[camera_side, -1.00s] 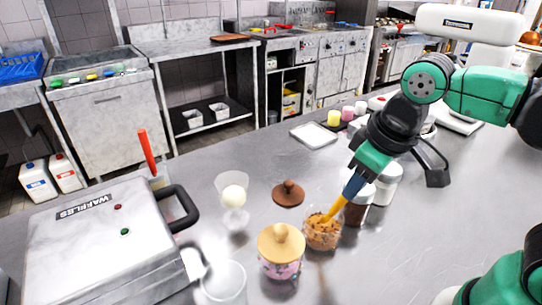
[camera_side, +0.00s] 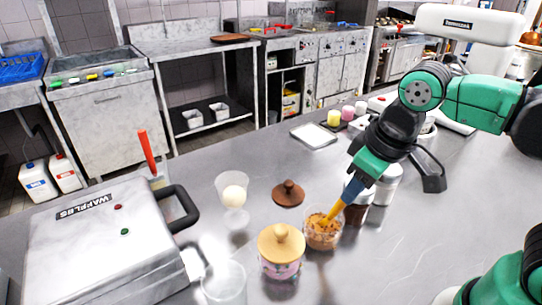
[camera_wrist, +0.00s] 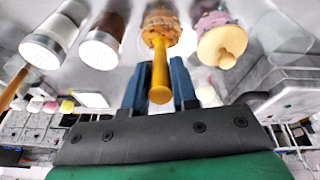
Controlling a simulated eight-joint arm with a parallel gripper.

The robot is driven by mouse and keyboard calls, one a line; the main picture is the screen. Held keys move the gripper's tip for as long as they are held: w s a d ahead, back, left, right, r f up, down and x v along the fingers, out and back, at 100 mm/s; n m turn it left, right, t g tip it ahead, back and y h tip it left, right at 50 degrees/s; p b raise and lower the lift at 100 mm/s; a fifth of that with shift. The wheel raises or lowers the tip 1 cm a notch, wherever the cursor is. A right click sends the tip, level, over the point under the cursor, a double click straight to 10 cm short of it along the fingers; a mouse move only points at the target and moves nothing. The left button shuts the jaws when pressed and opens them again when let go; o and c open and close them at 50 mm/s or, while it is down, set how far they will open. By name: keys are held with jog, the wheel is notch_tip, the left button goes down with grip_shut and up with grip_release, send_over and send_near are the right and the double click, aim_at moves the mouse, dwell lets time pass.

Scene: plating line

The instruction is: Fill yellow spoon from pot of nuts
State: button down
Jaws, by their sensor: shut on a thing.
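The pot of nuts (camera_side: 322,240) is a clear glass of brown chopped nuts on the steel counter, its wooden-knobbed brown lid (camera_side: 288,193) lying behind it. The yellow spoon (camera_side: 342,208) leans into the pot, handle up and to the right. My gripper (camera_side: 354,190) is shut on the handle, above and right of the pot. In the wrist view the handle (camera_wrist: 160,72) stands between my two blue fingers (camera_wrist: 159,88), with the nuts (camera_wrist: 160,28) at its far end. The spoon's bowl is down in the nuts, so its load is hidden.
A pink jar with a wooden lid (camera_side: 281,250) stands close left of the pot. Two lidded jars (camera_side: 385,185) stand close right. A glass with a pale scoop (camera_side: 234,196) and a waffle maker (camera_side: 105,240) are left. The counter is clear at the right front.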

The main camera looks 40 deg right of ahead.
jog(key=shift+w+f, duration=0.2)
jog(key=shift+f, duration=0.05)
dwell(0.4)
jog(key=shift+w+r, duration=0.15)
jog(key=shift+w, duration=0.35)
jog(key=shift+s+f, duration=0.2)
dwell(0.3)
jog(key=shift+s+r, duration=0.1)
jog(key=shift+s, duration=0.4)
jog(key=shift+w, duration=0.2)
dwell(0.3)
jog(key=shift+w, duration=0.5)
jog(key=shift+s, duration=0.55)
dwell(0.5)
